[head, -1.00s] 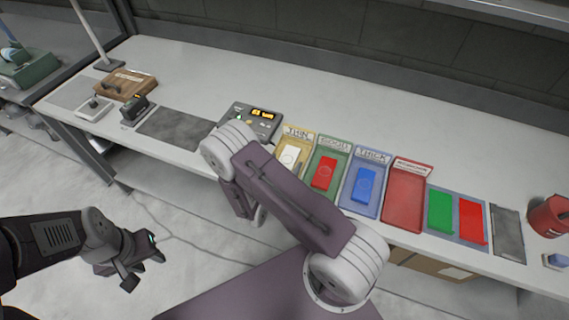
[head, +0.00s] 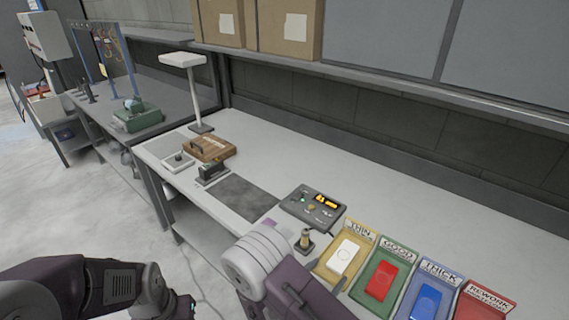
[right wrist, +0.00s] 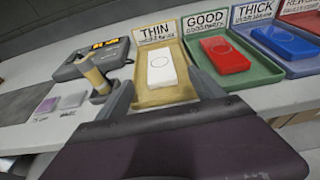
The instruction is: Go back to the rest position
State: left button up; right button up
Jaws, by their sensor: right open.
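My left arm (head: 90,288) is low at the left, over the floor and apart from the bench. Only part of my left gripper (head: 182,306) shows at the bottom edge; its fingertips are cut off.
The GOOD tray (head: 371,303) with a red block and the THICK tray (head: 440,278) with a blue block stand beside the red REWORK tray (head: 484,302). A brass-coloured post (head: 305,240) and a control box (head: 312,208) are close to my right arm. The floor at left is clear.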

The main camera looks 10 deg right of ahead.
jog(key=d+r+m, duration=0.1)
jog(key=w+d+r+m, duration=0.1)
jog(key=d+r+g+h, duration=0.1)
jog(key=shift+w+d+r+m, duration=0.2)
jog(key=shift+w+r+m, duration=0.05)
jog(key=shift+r+m, duration=0.15)
jog(key=s+d+r+m+g+y, duration=0.1)
jog(key=s+d+r+m+g, duration=0.5)
jog(key=s+d+m+g, duration=0.55)
jog(key=s+a+f+m+t+y, duration=0.2)
jog(key=s+a+f+m+y, duration=0.1)
jog(key=s+a+m+y, duration=0.45)
jog(key=w+a+m+t+y, duration=0.2)
jog(key=w+a+m+y, duration=0.2)
jog(key=a, duration=0.5)
jog(key=w, duration=0.2)
jog(key=shift+w+a+f+m, duration=0.3)
jog(key=shift+a+f, duration=0.1)
